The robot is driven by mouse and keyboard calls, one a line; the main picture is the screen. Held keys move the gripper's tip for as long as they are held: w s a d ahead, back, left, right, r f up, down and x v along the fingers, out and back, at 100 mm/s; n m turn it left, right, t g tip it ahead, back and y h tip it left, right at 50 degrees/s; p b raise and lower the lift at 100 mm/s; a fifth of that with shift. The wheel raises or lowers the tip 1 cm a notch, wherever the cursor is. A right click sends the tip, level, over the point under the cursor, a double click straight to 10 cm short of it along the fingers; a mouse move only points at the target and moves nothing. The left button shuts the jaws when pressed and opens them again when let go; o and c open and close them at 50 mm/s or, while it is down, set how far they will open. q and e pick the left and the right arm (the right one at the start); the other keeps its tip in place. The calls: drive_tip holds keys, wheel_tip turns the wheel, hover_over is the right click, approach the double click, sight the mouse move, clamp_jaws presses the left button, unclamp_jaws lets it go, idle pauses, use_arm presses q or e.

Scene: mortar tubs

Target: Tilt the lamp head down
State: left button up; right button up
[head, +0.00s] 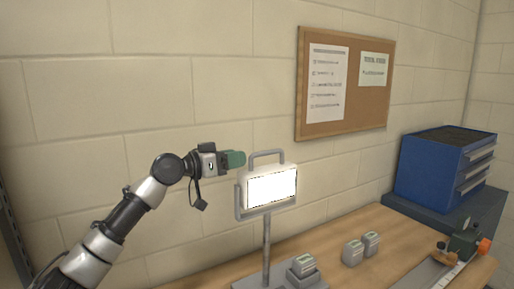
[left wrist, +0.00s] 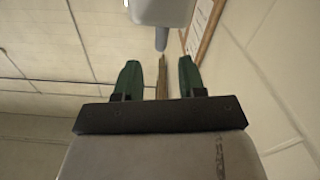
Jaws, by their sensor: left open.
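The lamp has a pale head with a bright lit panel (head: 271,188), a grey handle (head: 267,154) on top, and a side bracket on a grey pole (head: 267,240). The lit face points toward the right front and looks nearly upright. My left gripper (head: 240,159), with green fingers, is just left of the handle, level with the head's top, and apart from it. In the left wrist view the gripper (left wrist: 160,78) is open with nothing between its fingers. A pale grey part of the lamp (left wrist: 161,12) shows beyond the fingertips. My right gripper is not in view.
The lamp stands on a wooden table (head: 330,240). Small grey blocks (head: 352,252) sit beside its base. A blue drawer cabinet (head: 440,170) stands at the right, with a tool having an orange part (head: 484,246) nearby. A cork board (head: 386,105) hangs on the block wall behind.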

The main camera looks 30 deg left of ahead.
sight(258, 155)
use_arm(q)
drive_tip(key=x, duration=0.2)
drive_tip(key=p+x, duration=0.1)
drive_tip(key=x, duration=0.1)
drive_tip(key=shift+d+r, duration=0.15)
drive_tip(key=shift+r, duration=0.1)
drive_tip(key=shift+f+p+x, duration=0.2)
drive_tip(key=shift+p+x, duration=0.55)
drive_tip(key=shift+x, duration=0.45)
drive_tip(key=shift+w+f, duration=0.1)
drive_tip(key=shift+w, duration=0.3)
drive_tip(key=shift+d, duration=0.1)
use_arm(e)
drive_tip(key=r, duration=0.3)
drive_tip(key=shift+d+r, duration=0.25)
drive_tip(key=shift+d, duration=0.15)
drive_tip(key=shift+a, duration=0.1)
use_arm(q)
drive_tip(key=c, duration=0.4)
drive_tip(key=shift+f, duration=0.1)
clamp_jaws()
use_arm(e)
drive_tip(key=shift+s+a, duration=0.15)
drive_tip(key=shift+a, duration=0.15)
